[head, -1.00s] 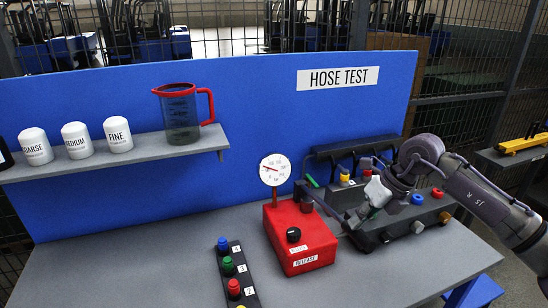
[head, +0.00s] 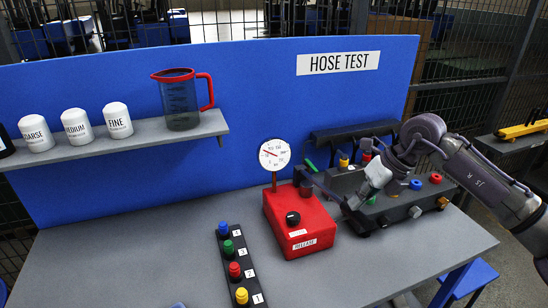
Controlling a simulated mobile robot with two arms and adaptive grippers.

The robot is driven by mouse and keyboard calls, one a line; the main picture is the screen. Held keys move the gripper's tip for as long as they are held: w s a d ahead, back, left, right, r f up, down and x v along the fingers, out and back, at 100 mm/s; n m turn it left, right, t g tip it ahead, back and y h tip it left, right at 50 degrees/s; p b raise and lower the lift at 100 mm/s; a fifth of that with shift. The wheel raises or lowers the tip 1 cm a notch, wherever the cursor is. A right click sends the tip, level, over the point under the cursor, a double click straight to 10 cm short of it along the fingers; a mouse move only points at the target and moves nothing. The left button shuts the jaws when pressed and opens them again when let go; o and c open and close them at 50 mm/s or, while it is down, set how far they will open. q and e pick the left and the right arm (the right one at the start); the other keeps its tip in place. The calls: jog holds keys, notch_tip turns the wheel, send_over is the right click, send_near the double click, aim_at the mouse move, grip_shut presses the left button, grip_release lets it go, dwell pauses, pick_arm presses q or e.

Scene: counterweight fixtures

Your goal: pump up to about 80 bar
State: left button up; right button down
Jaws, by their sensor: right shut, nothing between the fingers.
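The red pump box (head: 318,232) stands on the grey bench, with a black knob (head: 292,218) on top and a RELEASE label at its front. A round white gauge (head: 274,155) rises on a stem behind it. Its needle shows, but the scale is too small to read. A dark bar with a black end (head: 305,188) shows at the box's back right corner. My right gripper (head: 353,203) is right of the box, pointing down and left, shut and empty, beside the dark fixture block. Whether it touches the bar or block I cannot tell. My left gripper is out of view.
The dark fixture block (head: 372,216) with coloured knobs lies under my right arm. A strip of coloured buttons (head: 238,262) lies left of the pump. A jug (head: 182,103) and several white canisters (head: 76,126) stand on the shelf. The bench's left part is clear.

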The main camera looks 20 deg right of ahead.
jog(key=shift+f+b, duration=0.65)
jog(key=shift+f, duration=0.45)
notch_tip(320, 180, up, 4)
jog(key=p, duration=0.3)
jog(key=shift+w, duration=0.15)
jog(key=shift+f, duration=0.1)
